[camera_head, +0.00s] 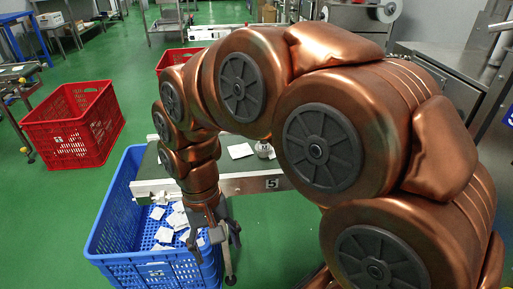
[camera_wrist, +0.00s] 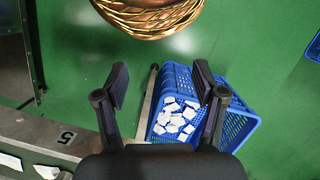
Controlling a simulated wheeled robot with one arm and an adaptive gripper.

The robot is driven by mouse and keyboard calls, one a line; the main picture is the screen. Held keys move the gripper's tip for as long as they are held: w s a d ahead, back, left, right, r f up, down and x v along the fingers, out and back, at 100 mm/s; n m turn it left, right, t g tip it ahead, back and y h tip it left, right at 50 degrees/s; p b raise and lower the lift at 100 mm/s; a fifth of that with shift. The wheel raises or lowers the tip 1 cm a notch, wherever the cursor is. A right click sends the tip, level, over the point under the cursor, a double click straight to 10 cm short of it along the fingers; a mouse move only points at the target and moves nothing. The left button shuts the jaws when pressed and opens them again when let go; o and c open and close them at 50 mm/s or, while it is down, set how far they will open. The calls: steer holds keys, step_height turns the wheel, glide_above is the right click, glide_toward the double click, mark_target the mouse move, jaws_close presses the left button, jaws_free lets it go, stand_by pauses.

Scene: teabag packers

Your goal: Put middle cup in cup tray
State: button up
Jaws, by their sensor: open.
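I cannot make out a middle cup or a cup tray in either view. A small pale object (camera_head: 265,149) is on the conveyor beside my arm; it is partly hidden, and I cannot tell what it is. My gripper (camera_head: 222,232) is over the right side of the blue crate (camera_head: 112,215) in the head view. In the wrist view my gripper (camera_wrist: 160,82) has its two dark fingers spread apart with nothing between them. The blue crate (camera_wrist: 240,125) lies below and beyond the fingers there.
Several white packets (camera_wrist: 176,118) lie in the blue crate. A conveyor marked 5 (camera_head: 240,185) runs behind it, with a white packet (camera_head: 240,151) on top. A red crate (camera_head: 72,125) stands at left. Green floor (camera_head: 60,215) is clear. My copper arm covers much of the head view.

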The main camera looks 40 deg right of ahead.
steer(key=w+d+r+m+t+p, duration=0.1)
steer(key=w+d+r+m, duration=0.5)
steer(key=w, duration=0.4)
step_height(320, 180, up, 2)
steer(key=m+t+p, duration=0.2)
steer(key=m+t, duration=0.1)
steer(key=m, duration=1.2)
glide_above(264, 142)
steer(key=shift+s+d+r+y, duration=0.1)
steer(key=shift+s+d+y, duration=0.2)
steer(key=shift+s, duration=0.1)
steer(key=shift+d+f, duration=0.2)
steer(key=shift+f, duration=0.05)
steer(key=shift+f+m, duration=0.3)
steer(key=shift+f, duration=0.05)
steer(key=shift+w+a+f+b, duration=0.15)
steer(key=shift+f+b, duration=0.15)
steer(key=shift+f, duration=0.8)
steer(key=shift+w+a+f+b, duration=0.15)
steer(key=shift+f+b, duration=0.2)
steer(key=shift+f, duration=0.75)
steer(key=shift+w+a+f+b, duration=0.15)
steer(key=shift+f+b, duration=0.15)
steer(key=shift+f, duration=0.8)
steer(key=shift+c, duration=0.3)
steer(key=c, duration=1.1)
